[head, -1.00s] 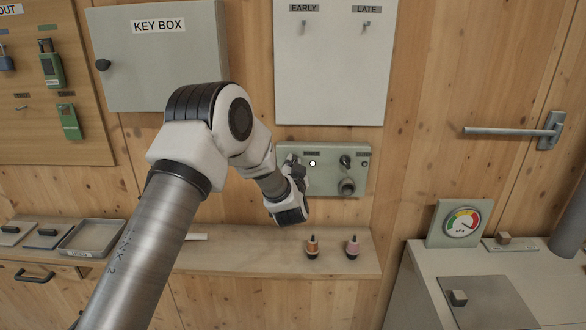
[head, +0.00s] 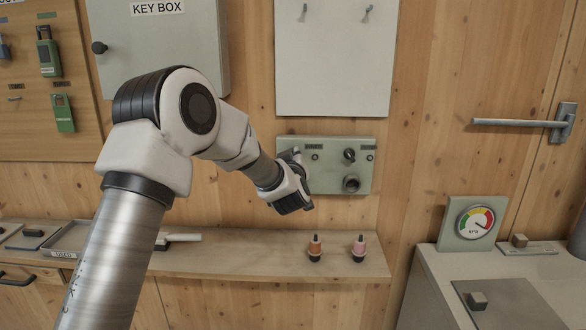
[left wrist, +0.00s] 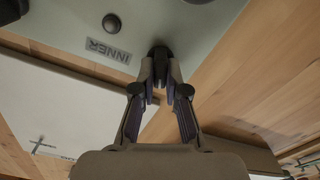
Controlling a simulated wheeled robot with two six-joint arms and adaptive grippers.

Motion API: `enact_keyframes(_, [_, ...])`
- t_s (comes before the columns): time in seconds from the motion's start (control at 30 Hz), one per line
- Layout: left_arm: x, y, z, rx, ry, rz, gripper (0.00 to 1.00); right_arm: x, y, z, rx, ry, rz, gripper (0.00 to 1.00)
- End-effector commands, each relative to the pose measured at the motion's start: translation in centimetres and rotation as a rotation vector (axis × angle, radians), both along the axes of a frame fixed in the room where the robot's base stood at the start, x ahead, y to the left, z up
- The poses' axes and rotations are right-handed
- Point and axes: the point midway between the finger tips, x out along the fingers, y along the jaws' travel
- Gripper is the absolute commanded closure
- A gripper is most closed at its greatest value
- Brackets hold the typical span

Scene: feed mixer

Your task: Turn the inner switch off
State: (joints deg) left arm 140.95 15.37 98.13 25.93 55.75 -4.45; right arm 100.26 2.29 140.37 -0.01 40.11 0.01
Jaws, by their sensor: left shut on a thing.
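The grey-green switch panel (head: 328,183) is on the wooden wall. My left gripper (head: 298,158) is at its left part and hides the left switch in the head view. In the left wrist view my left gripper (left wrist: 160,85) is shut on a black switch knob (left wrist: 160,54) beside the label INNER (left wrist: 108,50). A small round lamp (left wrist: 112,23) near that label is dark; it also shows dark in the head view (head: 315,157). The panel's right switch (head: 349,155) is free, with a round black-centred fitting (head: 351,184) below it. My right gripper is out of view.
A wooden shelf (head: 220,258) runs below the panel, with an orange-topped (head: 314,247) and a pink-topped piece (head: 359,248) on it. A white board (head: 335,70) hangs above. A key box (head: 158,50) is at upper left. A gauge (head: 474,222) stands at right.

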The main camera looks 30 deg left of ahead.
Motion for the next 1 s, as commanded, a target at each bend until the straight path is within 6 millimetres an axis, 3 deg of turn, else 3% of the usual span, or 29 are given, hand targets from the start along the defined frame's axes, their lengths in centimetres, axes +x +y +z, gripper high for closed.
enact_keyframes(0.03, [0.0,0.0,-0.3,-0.026,-0.019,0.0,1.0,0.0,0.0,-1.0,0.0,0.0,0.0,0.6])
enact_keyframes(0.3, [0.0,0.1,-0.1,-0.141,-0.09,0.0,1.0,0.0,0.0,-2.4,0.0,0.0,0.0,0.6])
enact_keyframes(0.9, [0.0,0.1,0.1,-0.183,-0.114,0.001,1.0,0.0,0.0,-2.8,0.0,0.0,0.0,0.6])
enact_keyframes(0.93, [0.0,0.1,0.1,-0.183,-0.114,0.001,0.84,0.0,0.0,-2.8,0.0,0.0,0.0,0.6])
enact_keyframes(1.0, [0.0,0.1,0.1,-0.183,-0.114,0.001,0.62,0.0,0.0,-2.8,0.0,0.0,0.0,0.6])
